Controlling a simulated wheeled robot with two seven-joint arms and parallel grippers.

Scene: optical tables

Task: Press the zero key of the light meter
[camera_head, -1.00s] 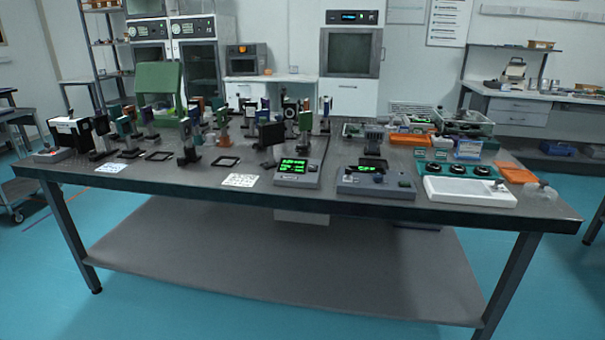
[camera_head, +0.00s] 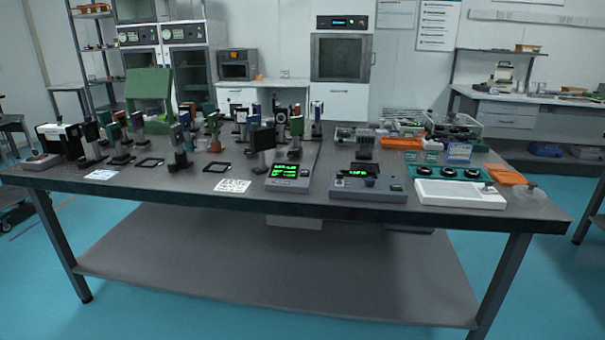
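Two grey boxes with lit green displays stand near the front edge of the optical table (camera_head: 330,207). The left box (camera_head: 288,186) has a larger display with several lines of green text. The right box (camera_head: 362,193) has a small green readout, a dark round knob and a dark part standing behind it. I cannot tell from their labels which box is the light meter, and a zero key is too small to make out. Neither of my grippers is in view.
Several optic mounts crowd the table's left half, with a green stand (camera_head: 149,93) behind. A white tray (camera_head: 460,195), a teal unit with three dark round wells (camera_head: 450,171) and orange trays (camera_head: 505,176) lie right. A printed card (camera_head: 232,186) lies left of the boxes.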

